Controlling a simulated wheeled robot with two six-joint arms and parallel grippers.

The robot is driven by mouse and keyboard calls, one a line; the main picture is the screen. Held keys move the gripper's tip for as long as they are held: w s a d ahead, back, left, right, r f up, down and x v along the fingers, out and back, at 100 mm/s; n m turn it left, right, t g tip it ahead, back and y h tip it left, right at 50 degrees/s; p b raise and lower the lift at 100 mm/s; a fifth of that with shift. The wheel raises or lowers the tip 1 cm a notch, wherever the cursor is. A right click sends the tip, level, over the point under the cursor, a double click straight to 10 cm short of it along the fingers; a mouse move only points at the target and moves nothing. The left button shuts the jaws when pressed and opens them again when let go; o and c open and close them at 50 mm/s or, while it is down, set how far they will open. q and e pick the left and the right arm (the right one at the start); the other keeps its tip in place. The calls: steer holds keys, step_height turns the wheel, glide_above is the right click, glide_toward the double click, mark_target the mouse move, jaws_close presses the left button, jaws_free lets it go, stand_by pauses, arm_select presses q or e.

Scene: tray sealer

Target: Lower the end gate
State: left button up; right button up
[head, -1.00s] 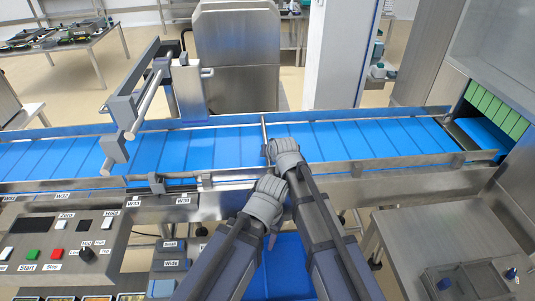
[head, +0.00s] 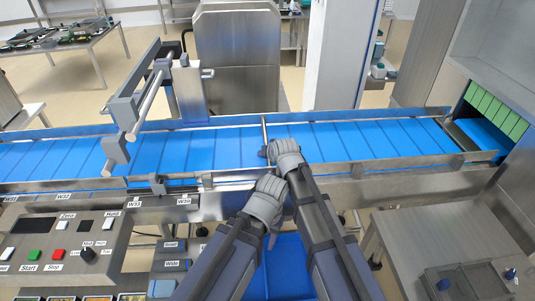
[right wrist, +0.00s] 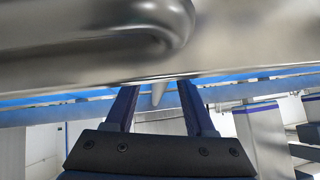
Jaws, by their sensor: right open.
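In the head view a thin metal bar (head: 264,130) runs across the blue conveyor belt; it appears to be the end gate. My right gripper (head: 276,153) is at its near end, over the belt's near side. A dark blue fingertip shows left of its grey body. In the right wrist view my right gripper's two blue fingers (right wrist: 157,103) are apart, with a small pointed grey piece (right wrist: 157,95) between them, not clearly touched. My left gripper (head: 268,190) is just nearer, by the conveyor's near rail; its fingers are hidden behind its body.
A metal rail (head: 370,180) edges the belt (head: 220,150). A metal arm-like fixture (head: 185,85) stands over the belt at left. A control panel (head: 60,240) is at lower left. Green flaps (head: 497,108) hang at the right opening. A large metal surface (right wrist: 80,45) fills the top of the wrist view.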

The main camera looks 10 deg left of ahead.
steer(key=p+v, duration=0.4)
steer(key=v, duration=0.2)
steer(key=shift+s+d+r, duration=0.1)
steer(key=shift+s+r, duration=0.05)
steer(key=shift+r, duration=0.2)
steer(key=shift+s+d+r, duration=0.1)
steer(key=shift+s, duration=0.15)
